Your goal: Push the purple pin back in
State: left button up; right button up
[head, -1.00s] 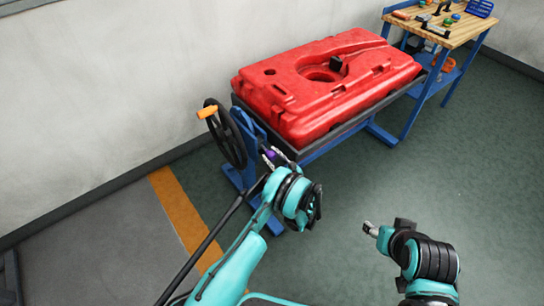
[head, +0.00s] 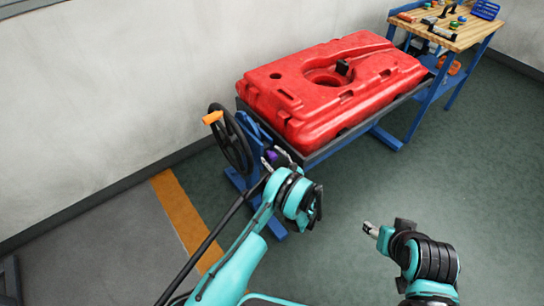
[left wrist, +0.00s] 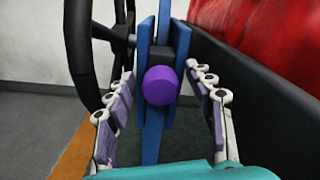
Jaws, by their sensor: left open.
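The purple pin (left wrist: 160,86) shows as a round purple knob in the left wrist view, in front of a black block on the blue post (left wrist: 151,140). It lies between the two fingers of my left gripper (left wrist: 163,98), which is open with a gap on each side of the knob. In the head view the pin (head: 271,155) is a small purple spot at the fingertips of my left gripper (head: 275,158), partly hidden. My right gripper (head: 370,229) is low at the right, away from the stand; its fingers are too small to judge.
A black handwheel (head: 231,140) with an orange handle stands left of the post. A red tank (head: 335,85) lies on the blue stand's dark tray. A wooden workbench (head: 460,35) with tools is at the back right. The floor (head: 350,190) before the tank is clear.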

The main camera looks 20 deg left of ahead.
pick_arm(q)
jog(key=v, duration=1.1)
jog(key=shift+s+d, duration=0.2)
jog(key=shift+d, duration=0.05)
